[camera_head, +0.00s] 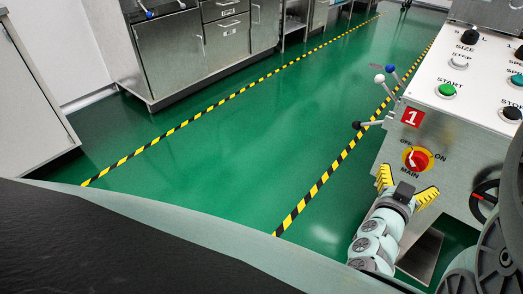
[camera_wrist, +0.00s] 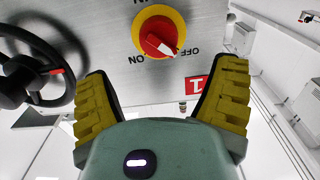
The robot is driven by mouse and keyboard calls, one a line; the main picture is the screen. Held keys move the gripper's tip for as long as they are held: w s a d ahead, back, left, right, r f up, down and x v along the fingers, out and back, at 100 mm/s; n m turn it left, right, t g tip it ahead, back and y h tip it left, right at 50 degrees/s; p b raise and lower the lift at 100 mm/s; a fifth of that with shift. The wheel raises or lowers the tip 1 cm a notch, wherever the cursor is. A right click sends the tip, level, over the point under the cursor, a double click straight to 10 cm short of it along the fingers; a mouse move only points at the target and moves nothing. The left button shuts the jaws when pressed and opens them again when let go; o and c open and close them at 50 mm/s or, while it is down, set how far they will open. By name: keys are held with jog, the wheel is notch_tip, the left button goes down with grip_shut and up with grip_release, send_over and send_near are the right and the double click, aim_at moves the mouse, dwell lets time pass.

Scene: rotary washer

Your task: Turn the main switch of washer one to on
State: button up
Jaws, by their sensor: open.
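Washer one (camera_head: 384,152) is a steel machine with a red "1" label (camera_head: 412,117); the label also shows upside down in the wrist view (camera_wrist: 196,88). Its main switch (camera_head: 417,159) is a red knob on a yellow disc, marked OFF, ON and MAIN. In the wrist view the switch (camera_wrist: 158,34) is at top centre, its white pointer turned toward OFF. My gripper (camera_head: 406,186) is just below and in front of the switch. In the wrist view my gripper (camera_wrist: 163,75) is open and empty, yellow-padded fingers spread wide, apart from the knob.
A black handwheel (camera_wrist: 32,66) is left of my gripper in the wrist view; in the head view the handwheel (camera_head: 484,199) is at the right. A green start button (camera_head: 447,90) and levers (camera_head: 384,80) are above. Green floor (camera_head: 250,150) is clear at left.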

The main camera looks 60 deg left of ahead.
aim_at(415, 166)
jog(key=b+x, duration=0.1)
jog(key=x, duration=0.6)
jog(key=shift+w+f, duration=0.1)
jog(key=shift+w, duration=0.25)
jog(key=c, duration=1.2)
